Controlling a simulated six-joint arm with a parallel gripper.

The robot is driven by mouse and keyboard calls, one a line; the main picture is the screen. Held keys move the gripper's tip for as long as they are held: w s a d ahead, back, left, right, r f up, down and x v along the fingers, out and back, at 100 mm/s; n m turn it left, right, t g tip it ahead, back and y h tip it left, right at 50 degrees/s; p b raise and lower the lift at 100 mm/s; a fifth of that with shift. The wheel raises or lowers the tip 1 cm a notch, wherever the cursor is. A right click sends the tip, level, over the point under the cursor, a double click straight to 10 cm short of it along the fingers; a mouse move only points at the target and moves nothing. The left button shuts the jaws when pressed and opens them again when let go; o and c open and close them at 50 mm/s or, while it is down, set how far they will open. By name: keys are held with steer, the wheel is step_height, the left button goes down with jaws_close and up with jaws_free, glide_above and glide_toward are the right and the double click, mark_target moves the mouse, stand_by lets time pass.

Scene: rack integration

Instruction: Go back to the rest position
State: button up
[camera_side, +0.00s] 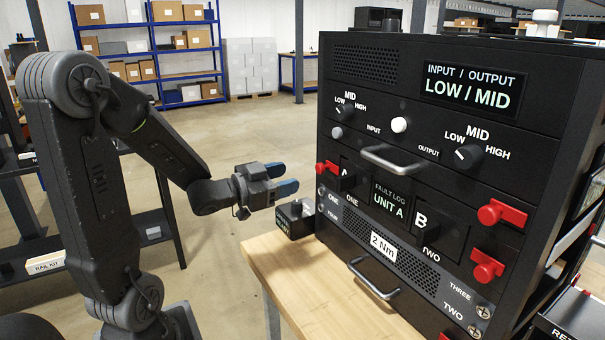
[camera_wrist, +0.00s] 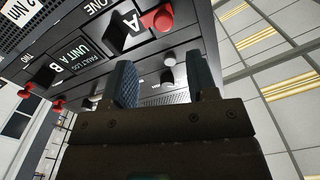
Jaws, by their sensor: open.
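My gripper (camera_side: 284,179) is at the left of the black rack (camera_side: 350,150) in the side view, its blue fingers pointing toward the front panel. The fingers are apart with nothing between them, and they do not touch the rack. In the wrist view my gripper (camera_wrist: 160,85) shows its two fingers spread in front of the panel. The panel carries module A (camera_side: 347,180), module B (camera_side: 425,228), red latches, and INPUT and OUTPUT knobs. The display reads LOW / MID (camera_side: 459,89), and the fault log display (camera_side: 391,198) reads UNIT A.
A wooden bench (camera_side: 283,262) stands under the rack's left part. A small dark box (camera_side: 295,219) sits on it below my gripper. A dark shelf with a rail kit label (camera_side: 46,262) stands at the left. Blue shelving (camera_side: 160,50) is far behind. The floor between is clear.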

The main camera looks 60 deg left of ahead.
steer(key=shift+s, duration=0.95)
steer(key=s+d+n+g, duration=0.3)
steer(key=s+d+g, duration=0.9)
steer(key=d, duration=0.5)
steer(key=shift+r, duration=0.25)
